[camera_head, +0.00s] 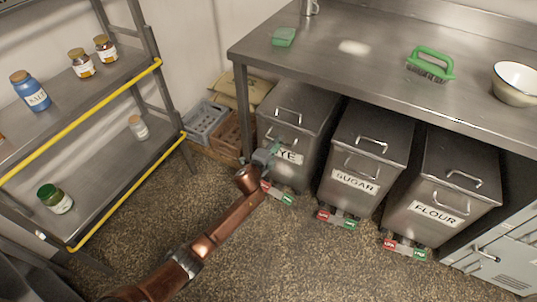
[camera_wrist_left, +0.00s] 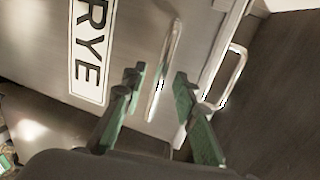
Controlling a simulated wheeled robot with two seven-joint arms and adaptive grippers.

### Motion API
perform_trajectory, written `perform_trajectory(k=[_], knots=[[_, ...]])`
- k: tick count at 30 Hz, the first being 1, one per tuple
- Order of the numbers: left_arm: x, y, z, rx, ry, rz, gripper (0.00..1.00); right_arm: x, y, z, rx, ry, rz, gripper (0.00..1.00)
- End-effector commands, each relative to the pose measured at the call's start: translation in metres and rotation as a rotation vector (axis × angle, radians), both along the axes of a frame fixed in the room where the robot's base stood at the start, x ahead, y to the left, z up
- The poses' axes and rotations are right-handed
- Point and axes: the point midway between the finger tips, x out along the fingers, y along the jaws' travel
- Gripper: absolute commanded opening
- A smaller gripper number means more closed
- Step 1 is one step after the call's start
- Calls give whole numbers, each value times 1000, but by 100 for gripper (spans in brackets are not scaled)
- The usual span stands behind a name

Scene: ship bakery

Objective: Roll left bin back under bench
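The left bin is the grey metal RYE bin (camera_head: 314,108). It stands at the left end of the bench (camera_head: 340,66), partly beneath the top, its lid handle and front in view. My left gripper (camera_head: 270,154) is at the bin's front, beside the RYE label, and covers part of it. In the left wrist view, the gripper (camera_wrist_left: 157,80) is open, its two green-padded fingers on either side of the bin's front handle (camera_wrist_left: 166,62). I cannot tell whether they touch it. The RYE label (camera_wrist_left: 91,48) is left of the fingers there. My right gripper is not in view.
The SUGAR bin (camera_head: 372,142) and FLOUR bin (camera_head: 460,170) stand to the right, with red and green pedals at floor level. Crates (camera_head: 205,121) and sacks are behind the bench leg. A shelf rack (camera_head: 110,160) with jars is at left. The floor in front is clear.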

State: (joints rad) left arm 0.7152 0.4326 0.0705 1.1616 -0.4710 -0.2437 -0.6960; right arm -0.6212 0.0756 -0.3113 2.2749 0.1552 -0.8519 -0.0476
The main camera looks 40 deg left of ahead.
Motion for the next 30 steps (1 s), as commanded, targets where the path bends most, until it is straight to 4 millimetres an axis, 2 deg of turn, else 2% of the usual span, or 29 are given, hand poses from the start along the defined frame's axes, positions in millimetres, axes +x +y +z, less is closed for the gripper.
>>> perform_trajectory(k=[21,30], knots=[[-73,-15,15,-1,1,-1,27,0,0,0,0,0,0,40],[-92,-20,19,-1,1,-1,27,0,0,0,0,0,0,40]])
